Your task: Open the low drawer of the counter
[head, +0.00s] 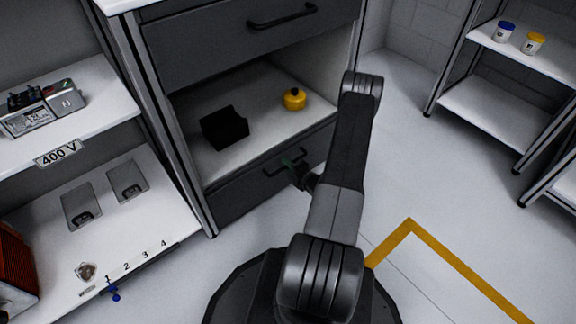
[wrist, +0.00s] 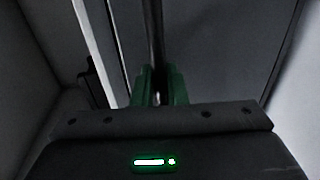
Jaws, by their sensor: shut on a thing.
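The counter's low drawer (head: 245,192) has a dark grey front below the open shelf, and it looks about flush with the counter frame. Its dark bar handle (head: 272,166) runs across the front. My gripper (head: 293,164) is at this handle, its green fingers partly hidden by my wrist in the head view. In the wrist view, the green fingers of my gripper (wrist: 159,88) are closed around the dark handle bar (wrist: 157,42), which runs up the picture between them.
The open shelf above holds a black bin (head: 224,128) and a yellow pot (head: 294,99). An upper drawer (head: 220,45) is above that. A white rack (head: 150,215) stands at left, shelves (head: 490,110) at right. Floor with a yellow line (head: 450,255) is clear at right.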

